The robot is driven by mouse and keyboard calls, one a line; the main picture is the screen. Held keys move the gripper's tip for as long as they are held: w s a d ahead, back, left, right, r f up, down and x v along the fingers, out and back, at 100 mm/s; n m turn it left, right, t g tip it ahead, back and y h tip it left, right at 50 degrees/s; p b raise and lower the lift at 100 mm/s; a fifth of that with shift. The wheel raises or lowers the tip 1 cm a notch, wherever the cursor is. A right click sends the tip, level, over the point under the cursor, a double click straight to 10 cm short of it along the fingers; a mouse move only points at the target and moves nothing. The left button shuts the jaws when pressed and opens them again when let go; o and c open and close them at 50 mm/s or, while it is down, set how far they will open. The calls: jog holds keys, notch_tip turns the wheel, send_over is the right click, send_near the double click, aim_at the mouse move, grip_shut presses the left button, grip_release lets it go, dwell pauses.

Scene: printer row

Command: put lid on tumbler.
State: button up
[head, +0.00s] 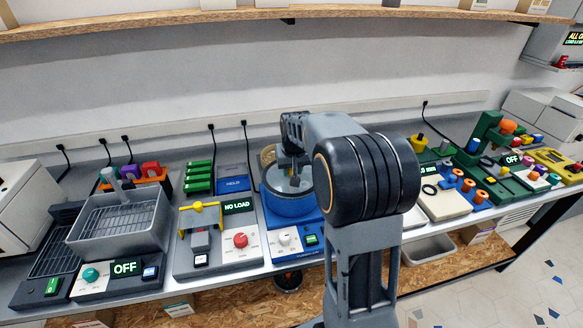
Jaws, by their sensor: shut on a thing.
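The tumbler (281,207) is a round blue tub on a blue base with a white dial and a green display, near the middle of the bench. My gripper (293,172) points down over the tub and is shut on the lid (279,184), a greyish, see-through disc. The lid is at the tub's mouth. I cannot tell whether it rests on the rim or is held just above it. My arm hides the right side of the tub and part of the lid.
Green and orange devices (490,170) crowd the right. A wooden shelf (200,17) runs above.

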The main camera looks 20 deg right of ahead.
jog(key=shift+f+b, duration=0.45)
jog(key=shift+f, duration=0.15)
jog(key=o, duration=1.2)
jog(key=shift+c, duration=0.2)
